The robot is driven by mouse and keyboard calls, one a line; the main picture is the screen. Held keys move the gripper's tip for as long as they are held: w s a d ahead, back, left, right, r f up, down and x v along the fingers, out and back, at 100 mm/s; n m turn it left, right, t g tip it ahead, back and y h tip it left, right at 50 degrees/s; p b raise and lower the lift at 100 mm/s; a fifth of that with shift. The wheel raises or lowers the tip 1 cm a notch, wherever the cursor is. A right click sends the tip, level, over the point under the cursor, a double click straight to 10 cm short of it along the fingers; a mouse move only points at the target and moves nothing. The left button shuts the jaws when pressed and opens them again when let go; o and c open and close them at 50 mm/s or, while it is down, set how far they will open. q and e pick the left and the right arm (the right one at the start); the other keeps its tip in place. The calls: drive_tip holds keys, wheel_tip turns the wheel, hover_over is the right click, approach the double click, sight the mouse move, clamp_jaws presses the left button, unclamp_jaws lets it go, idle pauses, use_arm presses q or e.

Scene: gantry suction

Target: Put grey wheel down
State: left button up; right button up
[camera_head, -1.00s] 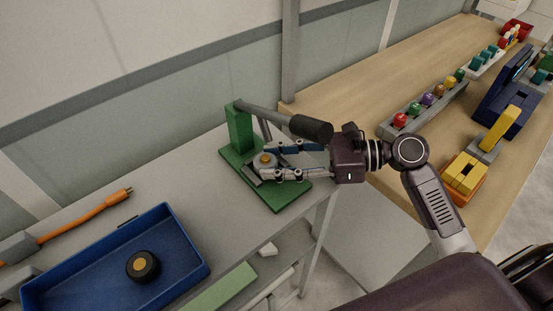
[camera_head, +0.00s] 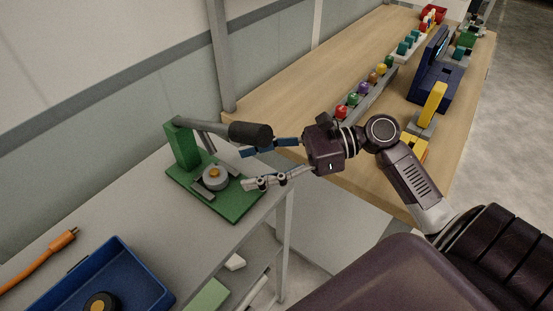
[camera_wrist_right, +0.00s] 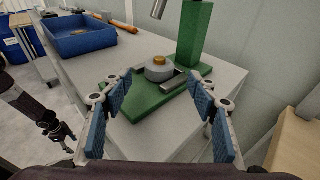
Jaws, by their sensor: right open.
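The grey wheel (camera_head: 216,177), with an orange-gold hub, lies flat on the green base (camera_head: 238,204) of a press-like fixture, between two grey bars. It also shows in the right wrist view (camera_wrist_right: 159,68). My right gripper (camera_head: 247,168) is open and empty, to the right of the wheel and apart from it. In the wrist view its blue-padded fingers (camera_wrist_right: 162,92) are spread wide, with the wheel ahead of them. The fixture's green post (camera_head: 184,145) and dark-ended lever (camera_head: 250,133) stand behind the wheel.
A blue tray (camera_head: 136,262) holds a black wheel (camera_head: 101,303) at the lower left. An orange cable (camera_head: 38,260) lies beside it. A wooden bench (camera_head: 290,95) at the right carries a rack of coloured knobs (camera_head: 368,92). Grey tabletop between tray and fixture is clear.

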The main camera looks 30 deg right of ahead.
drive_tip(key=v, duration=0.6)
idle(0.5)
